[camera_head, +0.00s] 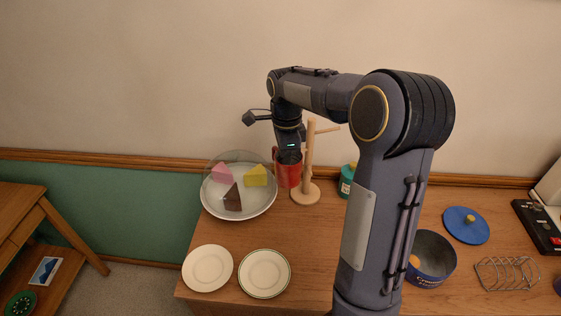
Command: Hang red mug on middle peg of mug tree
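The red mug (289,174) is at the back of the wooden top, just left of the mug tree, directly under my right gripper (288,155). The wooden mug tree (309,160) stands upright on a round base, with a peg reaching right near its top; other pegs are hard to make out. My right arm comes up from the lower right and bends over to the left, with the gripper pointing down at the mug. The fingertips are too small and covered to show whether they grip the mug, or whether it is lifted. My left gripper is out of view.
A domed cake plate (240,207) with cake slices is left of the mug. Two small plates (208,268) lie in front. A teal tin (346,182) is right of the tree, partly behind my arm. A blue bowl (432,258), blue lid (466,225) and wire rack (507,274) stand right.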

